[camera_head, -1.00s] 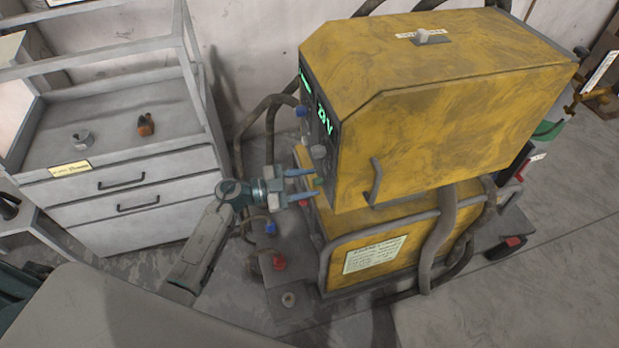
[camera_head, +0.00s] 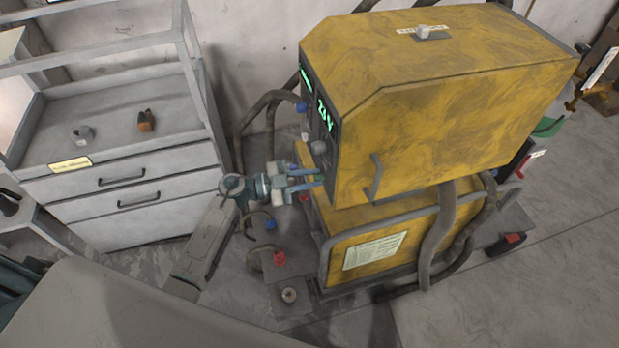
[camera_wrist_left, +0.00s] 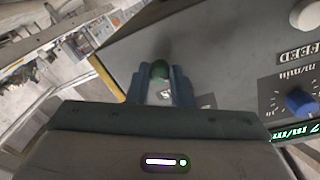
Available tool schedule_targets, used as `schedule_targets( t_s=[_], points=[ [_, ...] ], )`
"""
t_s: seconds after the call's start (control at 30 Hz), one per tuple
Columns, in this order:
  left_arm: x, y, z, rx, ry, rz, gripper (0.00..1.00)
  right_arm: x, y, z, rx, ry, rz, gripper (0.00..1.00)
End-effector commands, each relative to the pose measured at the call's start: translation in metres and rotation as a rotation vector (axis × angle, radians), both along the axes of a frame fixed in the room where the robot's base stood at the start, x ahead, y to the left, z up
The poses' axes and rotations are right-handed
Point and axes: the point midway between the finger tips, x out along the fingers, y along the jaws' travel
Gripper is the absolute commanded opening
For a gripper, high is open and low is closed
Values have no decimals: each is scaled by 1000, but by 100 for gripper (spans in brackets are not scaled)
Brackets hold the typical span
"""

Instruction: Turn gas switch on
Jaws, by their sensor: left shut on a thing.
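The yellow welding machine (camera_head: 450,110) stands right of centre in the head view, with its dark control panel facing left. My left gripper (camera_head: 319,178) reaches the lower part of this panel from the left. Its blue fingers are shut on a small green knob, which I take for the gas switch. In the left wrist view, the green knob (camera_wrist_left: 160,69) shows between the fingertips (camera_wrist_left: 160,84), low on the grey panel. The gripper hides most of it, and I cannot tell which way the switch is set. My right gripper is not in view.
A blue knob (camera_wrist_left: 300,102) marked for speed sits on the same panel, right of the fingers in the wrist view. Hoses (camera_head: 240,135) hang left of the machine. A grey drawer cabinet (camera_head: 130,175) stands at the left, with floor between.

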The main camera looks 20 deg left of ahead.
Motion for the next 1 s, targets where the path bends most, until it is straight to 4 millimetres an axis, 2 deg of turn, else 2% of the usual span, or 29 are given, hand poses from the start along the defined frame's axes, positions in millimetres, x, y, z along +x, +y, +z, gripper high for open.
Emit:
schedule_targets(
  t_s=[0.47, 1.0],
  points=[
    [-1, 0, -2, 208, -307, -2, 0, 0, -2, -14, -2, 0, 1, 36],
    [-2, -1, -3, 496, -734, -1, 0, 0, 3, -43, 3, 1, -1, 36]
  ],
)
